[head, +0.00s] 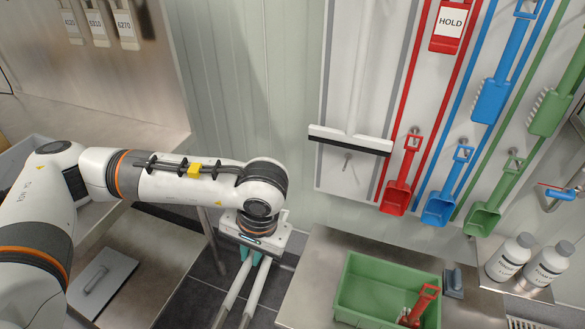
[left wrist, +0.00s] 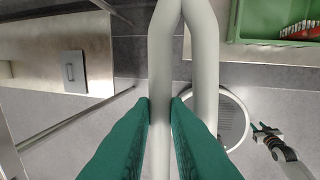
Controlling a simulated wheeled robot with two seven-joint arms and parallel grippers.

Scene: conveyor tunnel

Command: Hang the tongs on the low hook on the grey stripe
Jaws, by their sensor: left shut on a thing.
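My left gripper (head: 250,256) points down, with its green fingers (left wrist: 160,135) shut on one limb of the tongs. The tongs (head: 240,292) are pale grey and hang below the gripper; their two limbs (left wrist: 205,60) meet at the top edge of the left wrist view. The head view cuts off their lower end. The low hook (head: 347,158) is a small bare peg on the grey-edged stripe (head: 330,181), below a hanging squeegee. It is up and to the right of the gripper, apart from the tongs. My right gripper (left wrist: 264,133) seems to show small in the left wrist view; its jaws are unclear.
The squeegee (head: 350,140) hangs just above the hook. Red (head: 397,195), blue (head: 438,207) and green (head: 482,218) scoops hang to the right. A green crate (head: 345,290) holding a red tool stands on the steel counter below. Open floor lies beneath the gripper.

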